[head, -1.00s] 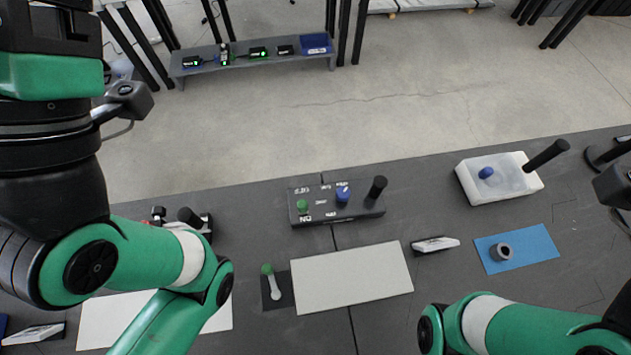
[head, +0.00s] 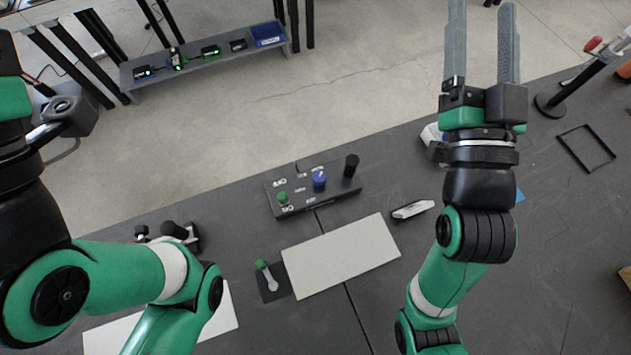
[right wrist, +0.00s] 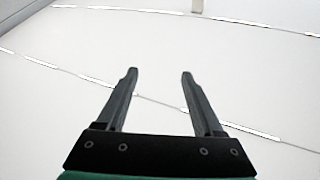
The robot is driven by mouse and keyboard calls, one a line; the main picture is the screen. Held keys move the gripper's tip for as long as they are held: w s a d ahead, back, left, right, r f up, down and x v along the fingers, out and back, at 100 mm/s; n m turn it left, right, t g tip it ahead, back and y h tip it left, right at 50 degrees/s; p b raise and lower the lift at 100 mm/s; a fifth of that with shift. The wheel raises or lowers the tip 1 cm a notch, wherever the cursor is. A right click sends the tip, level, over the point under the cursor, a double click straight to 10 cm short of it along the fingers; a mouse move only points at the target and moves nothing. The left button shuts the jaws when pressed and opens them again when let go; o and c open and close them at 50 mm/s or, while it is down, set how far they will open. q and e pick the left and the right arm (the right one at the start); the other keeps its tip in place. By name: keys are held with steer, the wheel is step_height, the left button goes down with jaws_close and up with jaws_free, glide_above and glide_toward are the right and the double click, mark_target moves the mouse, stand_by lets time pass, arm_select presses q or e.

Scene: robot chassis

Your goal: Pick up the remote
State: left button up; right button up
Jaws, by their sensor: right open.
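I cannot tell for sure which thing is the remote. A black control box (head: 315,188) with a green button, a blue knob and an upright black stick lies on the dark table. A small white and black device (head: 412,210) lies to its right. My right gripper (head: 481,12) is open and empty, raised at the upper right, fingers pointing up in the picture and apart from these things. In the right wrist view the open fingers (right wrist: 159,73) face a pale, ceiling-like surface with light strips. My left arm is at the left; its fingers are outside the view.
A pale grey plate (head: 340,256) and a green-knobbed lever (head: 267,278) lie in front of the box. My right arm partly hides a white box (head: 431,135) and a blue mat (head: 519,195). A black square frame (head: 587,148) lies at right. A shelf (head: 200,67) with small devices stands behind.

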step_height(320, 180, down, 11)
steer(key=w+a+g+p, duration=0.2)
steer(key=a+g, duration=0.1)
arm_select(q)
step_height(320, 180, up, 8)
steer(key=p, duration=0.4)
arm_select(e)
steer(key=n+g+y, duration=0.3)
steer(key=n+g, duration=0.1)
steer(key=g, duration=0.3)
glide_toward(352, 171)
steer(key=b+x, duration=0.2)
steer(key=x, duration=0.4)
steer(key=shift+d, duration=0.15)
steer(key=b+x, duration=0.2)
steer(key=x, duration=0.3)
steer(key=shift+w+b, duration=0.15)
steer(key=shift+b, duration=0.25)
arm_select(q)
step_height(352, 171, down, 5)
steer(key=shift+f, duration=0.15)
arm_select(e)
steer(key=shift+c, duration=0.3)
jaws_close()
steer(key=shift+r+t, duration=0.1)
steer(key=shift+t, duration=0.2)
